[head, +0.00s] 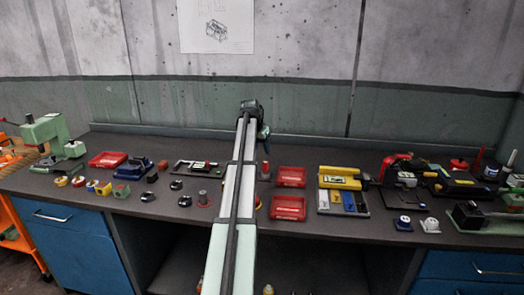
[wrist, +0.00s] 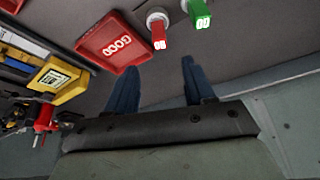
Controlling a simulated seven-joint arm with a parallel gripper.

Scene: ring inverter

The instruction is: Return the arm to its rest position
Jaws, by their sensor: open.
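My arm (head: 238,190) reaches from the bottom middle of the head view over the workbench (head: 330,155) toward the back wall. Its far end (head: 250,108) is dark and raised in front of the wall; the fingers are not clear there. In the wrist view my gripper (wrist: 160,64) shows two blue fingers spread apart. Only bare grey surface shows between them, and nothing is held. A red tray (wrist: 112,42) lies beyond the fingers to the left, apart from them. The arm hides part of the middle of the bench.
Red trays (head: 291,177) and a yellow device (head: 340,178) stand right of the arm. Small parts and a dark fixture (head: 196,167) lie left of it. A green press (head: 55,130) stands far left. Red (wrist: 158,30) and green (wrist: 200,12) tagged items show in the wrist view.

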